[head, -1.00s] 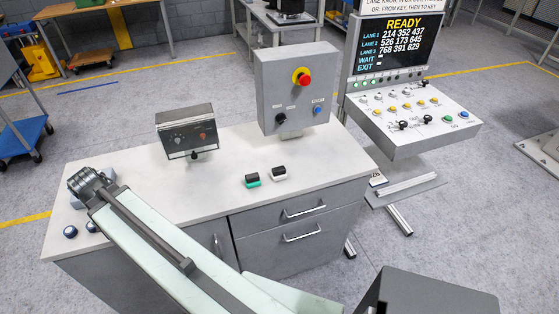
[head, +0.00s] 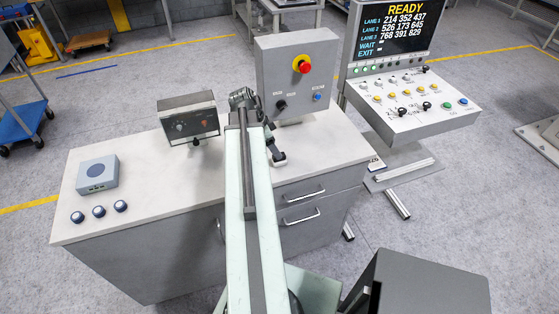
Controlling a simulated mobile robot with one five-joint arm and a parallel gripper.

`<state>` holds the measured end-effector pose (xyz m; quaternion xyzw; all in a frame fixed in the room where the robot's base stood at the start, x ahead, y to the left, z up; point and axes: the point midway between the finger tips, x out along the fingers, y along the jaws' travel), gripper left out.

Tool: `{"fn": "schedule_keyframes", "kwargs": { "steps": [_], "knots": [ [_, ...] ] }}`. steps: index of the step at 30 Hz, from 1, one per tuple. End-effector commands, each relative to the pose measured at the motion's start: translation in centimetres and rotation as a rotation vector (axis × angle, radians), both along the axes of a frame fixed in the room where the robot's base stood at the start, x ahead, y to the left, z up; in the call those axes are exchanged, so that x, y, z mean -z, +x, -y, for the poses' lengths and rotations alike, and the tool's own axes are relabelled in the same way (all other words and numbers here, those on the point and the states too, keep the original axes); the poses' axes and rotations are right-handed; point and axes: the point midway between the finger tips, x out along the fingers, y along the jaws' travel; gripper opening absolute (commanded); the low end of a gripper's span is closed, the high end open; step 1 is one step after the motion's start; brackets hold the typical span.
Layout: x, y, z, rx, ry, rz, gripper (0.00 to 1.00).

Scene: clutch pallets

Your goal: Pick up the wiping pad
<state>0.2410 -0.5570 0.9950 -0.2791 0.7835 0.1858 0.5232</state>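My arm reaches over the white counter (head: 150,155), and its wrist is near the front of the grey box with the red button. My gripper (head: 274,147) points down at the counter, partly hidden behind my arm; I cannot tell whether it is open or shut. A small dark block with a pale base (head: 279,158) shows by the gripper, but I cannot tell if they touch. The green-based block seen earlier is hidden behind my arm. I cannot tell which block is the wiping pad.
A grey box with a red button (head: 298,68) and a small meter box (head: 189,119) stand on the counter. A blue-grey box (head: 97,174) and three round dark knobs (head: 99,211) are at the left. A control console (head: 415,110) stands at the right.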

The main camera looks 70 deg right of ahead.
Motion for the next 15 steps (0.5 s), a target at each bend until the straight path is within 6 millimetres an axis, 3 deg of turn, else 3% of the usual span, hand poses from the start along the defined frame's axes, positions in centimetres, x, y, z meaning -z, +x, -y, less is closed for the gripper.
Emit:
{"fn": "schedule_keyframes", "kwargs": {
  "steps": [1, 8, 15],
  "knots": [
    [1.3, -0.2, 0.2, 0.000, 0.000, 0.000, 0.62],
    [1.9, -0.5, 0.3, -0.002, 0.001, 0.000, 0.62],
    [5.8, -1.4, 0.7, 0.000, 0.001, 0.000, 0.62]
  ]
}}
